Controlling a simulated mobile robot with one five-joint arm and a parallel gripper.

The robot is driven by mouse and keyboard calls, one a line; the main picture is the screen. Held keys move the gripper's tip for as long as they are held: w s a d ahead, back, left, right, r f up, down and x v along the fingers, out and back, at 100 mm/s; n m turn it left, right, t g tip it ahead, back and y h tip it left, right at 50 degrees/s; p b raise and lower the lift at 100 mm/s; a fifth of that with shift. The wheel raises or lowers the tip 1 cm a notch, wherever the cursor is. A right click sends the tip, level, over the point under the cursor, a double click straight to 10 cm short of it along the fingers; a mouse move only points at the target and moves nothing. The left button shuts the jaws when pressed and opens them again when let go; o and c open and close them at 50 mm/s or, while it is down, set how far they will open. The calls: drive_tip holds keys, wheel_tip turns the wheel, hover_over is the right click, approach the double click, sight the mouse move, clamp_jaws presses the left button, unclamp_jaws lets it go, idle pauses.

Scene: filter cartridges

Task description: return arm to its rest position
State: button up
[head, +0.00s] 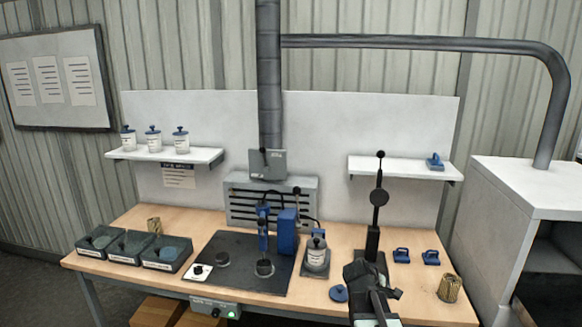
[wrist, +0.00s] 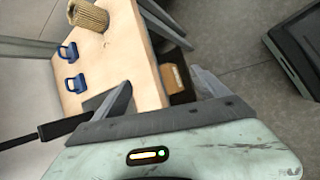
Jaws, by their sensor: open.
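My gripper (head: 374,282) is at the front edge of the bench, right of the middle in the head view. In the wrist view my gripper (wrist: 163,88) has its two fingers spread, with nothing between them but the bench edge and the floor beyond. A tan pleated filter cartridge (head: 449,288) stands at the right end of the bench, apart from my gripper. It also shows at the top left of the wrist view (wrist: 88,15). Another cartridge (head: 154,225) stands at the back left, behind the bins.
A black lever press (head: 374,235) stands just behind my gripper. A labelled jar (head: 317,255) and a blue disc (head: 339,293) are to its left. Two blue handled pieces (head: 401,255) (head: 431,257) lie to its right. A grey cabinet (head: 530,185) stands beyond the bench's right end.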

drive_tip(key=s+a+f+m+g+y, duration=0.1)
drive_tip(key=s+a+f+m+y, duration=0.2)
drive_tip(key=a+m, duration=0.3)
drive_tip(key=s+a+f+m+g+y+b, duration=0.1)
drive_tip(key=s+a+f+m+y, duration=0.2)
drive_tip(key=a, duration=1)
drive_tip(key=s+f+m, duration=0.2)
drive_tip(key=m, duration=0.1)
drive_tip(key=shift+s+m+y, duration=0.3)
